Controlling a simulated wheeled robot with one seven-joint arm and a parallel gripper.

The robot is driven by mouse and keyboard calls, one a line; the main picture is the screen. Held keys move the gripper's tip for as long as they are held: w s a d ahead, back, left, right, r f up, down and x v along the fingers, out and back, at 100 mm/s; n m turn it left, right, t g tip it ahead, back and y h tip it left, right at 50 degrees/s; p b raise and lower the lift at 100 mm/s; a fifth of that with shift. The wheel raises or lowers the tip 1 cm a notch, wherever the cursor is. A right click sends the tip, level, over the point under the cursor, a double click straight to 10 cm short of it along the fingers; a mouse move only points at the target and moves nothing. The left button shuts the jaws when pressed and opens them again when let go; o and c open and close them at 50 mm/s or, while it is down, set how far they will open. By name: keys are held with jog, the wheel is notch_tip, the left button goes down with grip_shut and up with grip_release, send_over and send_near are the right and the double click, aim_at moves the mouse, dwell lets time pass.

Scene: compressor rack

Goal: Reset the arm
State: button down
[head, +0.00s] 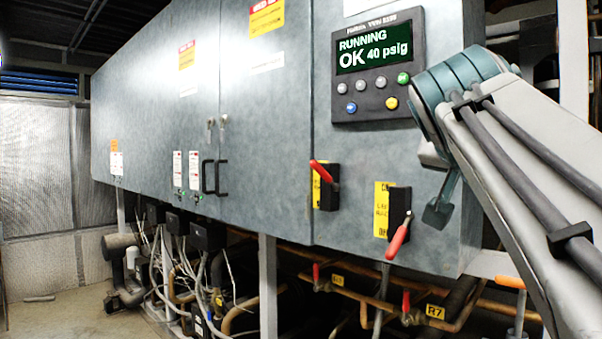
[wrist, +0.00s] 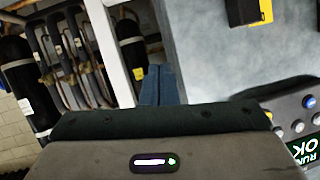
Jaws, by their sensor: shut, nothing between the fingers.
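My gripper (head: 438,212) hangs at the right of the head view, in front of the grey cabinet and below the control panel (head: 378,68). Its blue-grey fingers also show in the wrist view (wrist: 159,86), shut together with nothing between them. My arm runs from the upper right down to the lower right corner. The control panel's screen reads "RUNNING OK 40 psig", and part of it appears turned over in the wrist view (wrist: 306,150).
Two red-handled switches, a left one (head: 325,185) and a right one (head: 398,225), stick out of the cabinet front (head: 270,130) left of my gripper. Pipes with red valve handles (head: 406,301) run below. Open floor (head: 60,312) lies at the far left.

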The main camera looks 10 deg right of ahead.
jog(key=w+a+f+n+g+y+p, duration=0.1)
jog(key=w+a+f+n+y+p, duration=0.2)
jog(key=f, duration=0.5)
jog(key=w+a+f+n+g+y+p, duration=0.1)
jog(key=w+a+f+n+y+p, duration=0.15)
jog(key=a+f, duration=0.35)
jog(key=s+a+f+n+g+y+p, duration=0.2)
jog(key=s+a+f, duration=0.3)
jog(key=f, duration=0.5)
jog(key=s+a+f+n+g+y+p, duration=0.2)
jog(key=s+a+f+n+p, duration=0.2)
jog(key=f, duration=0.6)
jog(key=shift+s+a+f+g, duration=0.3)
jog(key=shift+s+a, duration=0.3)
jog(key=shift+s, duration=0.3)
jog(key=shift+r+y, duration=0.1)
jog(key=shift+y, duration=0.15)
